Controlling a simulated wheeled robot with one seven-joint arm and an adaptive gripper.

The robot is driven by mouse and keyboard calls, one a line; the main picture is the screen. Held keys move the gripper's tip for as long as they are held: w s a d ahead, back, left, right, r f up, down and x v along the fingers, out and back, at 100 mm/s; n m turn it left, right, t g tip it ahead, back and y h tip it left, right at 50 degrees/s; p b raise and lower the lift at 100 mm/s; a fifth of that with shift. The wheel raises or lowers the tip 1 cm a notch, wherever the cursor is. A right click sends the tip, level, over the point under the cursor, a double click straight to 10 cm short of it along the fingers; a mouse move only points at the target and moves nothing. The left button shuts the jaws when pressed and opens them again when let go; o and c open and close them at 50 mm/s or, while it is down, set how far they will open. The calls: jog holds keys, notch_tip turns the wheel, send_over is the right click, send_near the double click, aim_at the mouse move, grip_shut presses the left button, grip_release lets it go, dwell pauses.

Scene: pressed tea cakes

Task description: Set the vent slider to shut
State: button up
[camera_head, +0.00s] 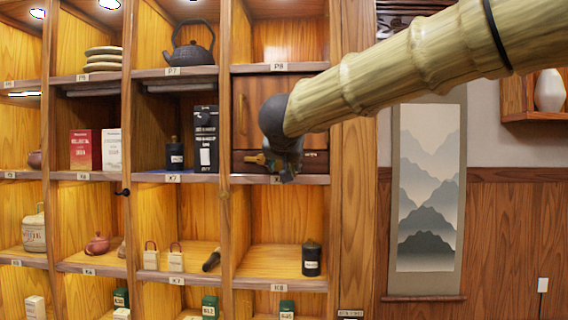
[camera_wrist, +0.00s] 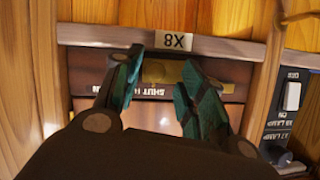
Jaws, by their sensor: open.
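The wooden cabinet front (camera_head: 247,105) in the compartment labelled X8 has a dark vent strip (camera_head: 316,161) along its bottom. A brass piece, apparently the vent slider (camera_head: 253,159), shows on this strip beside my gripper (camera_head: 282,168). In the wrist view, which is upside down, the brass slider (camera_wrist: 163,72) lies between the two green fingertips of my gripper (camera_wrist: 163,70). The fingers are open, one on each side of it; I cannot tell whether they touch it. The word SHUT is printed beside the slider. Other lettering is partly hidden by the left finger.
A shelf edge with the X8 label (camera_wrist: 174,41) runs close to the fingertips. Shelves hold a dark teapot (camera_head: 189,48), boxes and jars. A scroll (camera_head: 425,190) hangs right.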

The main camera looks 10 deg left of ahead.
jog(key=v, duration=1.2)
dwell(0.4)
